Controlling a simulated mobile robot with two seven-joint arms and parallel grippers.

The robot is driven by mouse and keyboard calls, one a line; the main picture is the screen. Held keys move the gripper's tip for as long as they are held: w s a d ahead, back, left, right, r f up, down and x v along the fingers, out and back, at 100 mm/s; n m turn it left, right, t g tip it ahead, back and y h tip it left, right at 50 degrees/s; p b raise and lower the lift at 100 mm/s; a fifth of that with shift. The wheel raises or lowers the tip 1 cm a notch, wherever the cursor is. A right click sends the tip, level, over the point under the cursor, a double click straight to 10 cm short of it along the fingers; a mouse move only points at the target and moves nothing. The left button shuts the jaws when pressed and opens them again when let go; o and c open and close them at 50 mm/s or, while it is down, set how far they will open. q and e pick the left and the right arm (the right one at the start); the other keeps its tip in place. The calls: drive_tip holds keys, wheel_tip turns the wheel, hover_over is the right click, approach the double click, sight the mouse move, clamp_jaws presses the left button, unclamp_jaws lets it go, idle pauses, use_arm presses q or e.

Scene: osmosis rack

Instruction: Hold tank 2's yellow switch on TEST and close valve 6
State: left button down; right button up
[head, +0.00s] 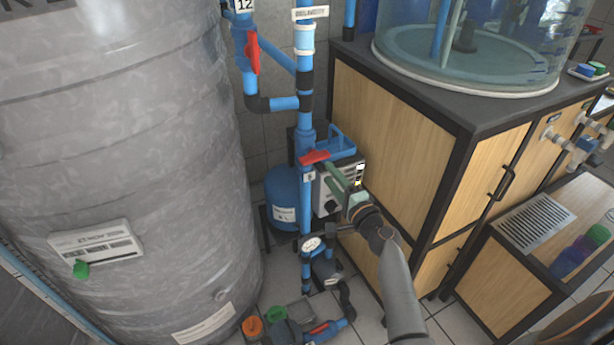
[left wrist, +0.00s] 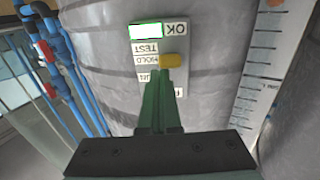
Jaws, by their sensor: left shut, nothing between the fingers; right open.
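The yellow switch (left wrist: 172,60) stands on a small panel (left wrist: 137,70) on a grey tank in the left wrist view, upside down there. It shows level with HOLD, just short of the TEST label. My left gripper (left wrist: 164,74) has its green fingers shut with nothing between them, right at the switch; I cannot tell whether they touch it. Valve 6 has a red handle (head: 315,157) lying across a vertical blue pipe, above a small "6" label. My right gripper (head: 333,170), with green fingers, is open beside that handle's right end. Contact there is unclear.
A large grey tank (head: 120,150) with a panel and green switch (head: 81,268) fills the left of the head view. A red-handled valve (head: 252,52) sits under a "12" label. A control box (head: 345,172) is close behind my right gripper. A wooden cabinet (head: 385,130) stands to the right.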

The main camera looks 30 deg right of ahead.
use_arm(q)
wheel_tip(320, 180, up, 8)
drive_tip(key=p, duration=0.5)
drive_tip(key=shift+r+p, duration=0.15)
drive_tip(key=shift+p, duration=0.15)
drive_tip(key=s+a+b, duration=0.1)
drive_tip(key=s+b, duration=0.6)
drive_tip(key=s, duration=0.1)
drive_tip(key=shift+s+a, duration=0.2)
drive_tip(key=shift+s, duration=0.2)
idle(0.5)
